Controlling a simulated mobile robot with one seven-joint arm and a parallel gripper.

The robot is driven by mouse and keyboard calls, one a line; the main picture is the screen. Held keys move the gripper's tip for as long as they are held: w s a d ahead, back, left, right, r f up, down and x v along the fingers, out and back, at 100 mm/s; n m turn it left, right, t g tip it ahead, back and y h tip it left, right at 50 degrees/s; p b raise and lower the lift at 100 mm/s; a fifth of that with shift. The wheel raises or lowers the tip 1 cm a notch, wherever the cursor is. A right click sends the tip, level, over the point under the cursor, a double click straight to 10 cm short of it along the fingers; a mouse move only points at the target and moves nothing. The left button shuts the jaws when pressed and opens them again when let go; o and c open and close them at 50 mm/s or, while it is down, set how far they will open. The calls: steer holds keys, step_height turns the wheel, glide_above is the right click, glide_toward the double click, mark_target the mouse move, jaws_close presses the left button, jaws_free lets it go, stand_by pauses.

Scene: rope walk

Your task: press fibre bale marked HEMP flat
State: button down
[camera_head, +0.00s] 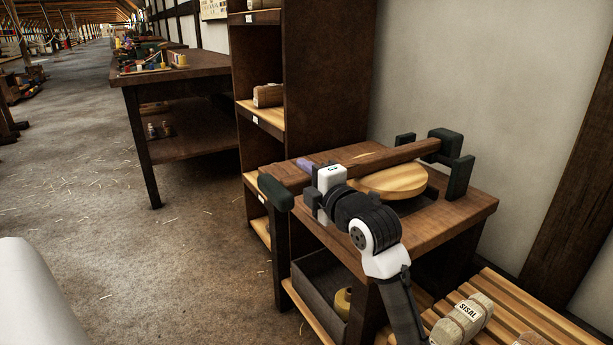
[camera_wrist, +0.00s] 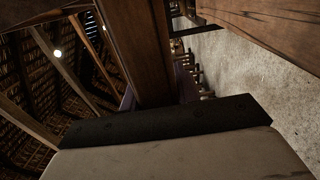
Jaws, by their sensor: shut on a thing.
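A press stands on a wooden table (camera_head: 455,213) in the head view. Its long wooden lever (camera_head: 385,155) runs from a dark green bracket (camera_head: 459,172) at the back right to a dark green end (camera_head: 275,191) at the front left. A round wooden plate (camera_head: 392,182) lies below the lever, low over the table. My gripper (camera_head: 318,190) is at the lever's front part, shut on it; the fingertips are mostly hidden. In the wrist view a brown wooden beam (camera_wrist: 140,45) fills the middle. No bale marked HEMP can be made out; the space under the plate is hidden.
A bale labelled SISAL (camera_head: 462,318) lies on a slatted bench (camera_head: 515,300) at the lower right. A tall shelf (camera_head: 320,80) stands behind the press. A workbench (camera_head: 180,73) with small items is farther back. The floor (camera_head: 190,260) at left is open, with loose straw.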

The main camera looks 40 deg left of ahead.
steer(key=shift+s+a+f, duration=0.15)
steer(key=shift+f, duration=0.35)
steer(key=c, duration=1.1)
jaws_free()
steer(key=shift+o, duration=0.3)
steer(key=shift+r, duration=0.1)
steer(key=v, duration=0.7)
steer(key=shift+d+p, duration=0.35)
steer(key=shift+p, duration=0.05)
steer(key=shift+r, duration=0.2)
